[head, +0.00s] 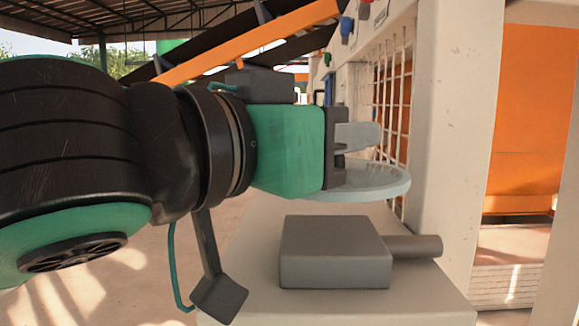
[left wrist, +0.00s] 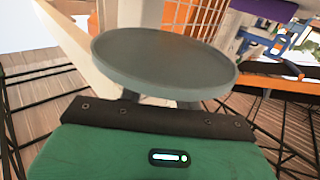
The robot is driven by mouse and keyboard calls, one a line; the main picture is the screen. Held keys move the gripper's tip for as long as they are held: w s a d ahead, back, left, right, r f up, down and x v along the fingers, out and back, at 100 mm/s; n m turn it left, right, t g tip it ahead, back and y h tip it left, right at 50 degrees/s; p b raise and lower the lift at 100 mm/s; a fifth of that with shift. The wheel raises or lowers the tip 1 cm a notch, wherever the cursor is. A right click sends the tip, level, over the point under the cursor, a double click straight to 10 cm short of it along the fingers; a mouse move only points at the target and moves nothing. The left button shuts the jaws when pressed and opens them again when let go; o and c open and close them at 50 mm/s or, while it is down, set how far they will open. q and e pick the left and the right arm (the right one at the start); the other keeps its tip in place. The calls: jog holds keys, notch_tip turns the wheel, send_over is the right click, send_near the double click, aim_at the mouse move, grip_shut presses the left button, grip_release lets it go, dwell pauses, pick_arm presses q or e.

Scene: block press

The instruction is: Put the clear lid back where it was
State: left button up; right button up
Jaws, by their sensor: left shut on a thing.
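The clear lid (head: 370,184) is a round, pale, see-through disc held roughly level in the head view. It also fills the upper middle of the left wrist view (left wrist: 165,62). My left gripper (head: 365,137) is shut on the lid, with its fingers at the lid's upper side; the exact grip point is partly hidden. The lid hangs in the air above and behind a grey block-shaped box with a short cylinder (head: 335,252) on a pale ledge. My right gripper is not in view.
The pale ledge (head: 250,255) runs under my left arm. A white wire grid (head: 393,120) and a pale upright post (head: 450,130) stand close to the right of the lid. An orange panel (head: 530,110) is farther right. An orange beam (head: 250,42) slants across the back.

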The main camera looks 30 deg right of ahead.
pick_arm(q)
notch_tip(320, 180, down, 5)
jog(key=shift+r+p, duration=0.2)
jog(key=shift+p, duration=0.3)
jog(key=shift+f, duration=0.1)
jog(key=shift+f, duration=0.15)
jog(key=o, duration=1)
